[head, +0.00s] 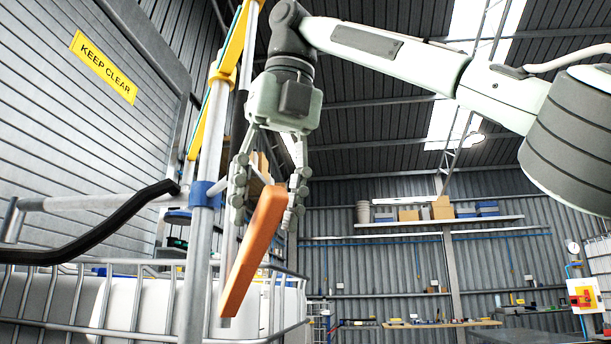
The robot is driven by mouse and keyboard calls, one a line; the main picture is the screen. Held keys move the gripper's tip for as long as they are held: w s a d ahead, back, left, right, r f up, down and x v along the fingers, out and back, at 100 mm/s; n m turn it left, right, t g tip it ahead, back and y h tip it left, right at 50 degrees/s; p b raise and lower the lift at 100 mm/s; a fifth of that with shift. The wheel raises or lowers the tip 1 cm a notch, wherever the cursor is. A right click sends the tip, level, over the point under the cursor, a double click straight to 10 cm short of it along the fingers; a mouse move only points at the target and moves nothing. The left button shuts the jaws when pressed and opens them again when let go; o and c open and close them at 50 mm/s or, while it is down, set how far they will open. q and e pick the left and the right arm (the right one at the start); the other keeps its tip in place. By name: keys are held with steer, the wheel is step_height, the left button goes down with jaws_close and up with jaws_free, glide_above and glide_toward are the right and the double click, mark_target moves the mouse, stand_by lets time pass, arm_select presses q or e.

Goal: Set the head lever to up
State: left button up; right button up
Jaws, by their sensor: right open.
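An orange bar-shaped handle (250,254), which looks like the head lever, slants from upper right to lower left. Its top lies between the fingers of my right gripper (266,207). The gripper points down from above with its fingers apart on both sides of the bar. I cannot tell whether either finger touches the bar. The bar's pivot is not clear, as the gripper and the bar itself cover that area. My left gripper is not in view.
A grey upright post (201,240) with a blue collar stands just left of the bar. A black bent handle (95,238) reaches in from the left. A wire cage (55,325) with white containers stands below. A yellow sign (103,67) hangs behind. Shelves line the back wall.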

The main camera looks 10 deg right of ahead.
steer(key=s+d, duration=0.3)
steer(key=s, duration=0.6)
steer(key=shift+s+d, duration=0.2)
steer(key=shift+s, duration=0.1)
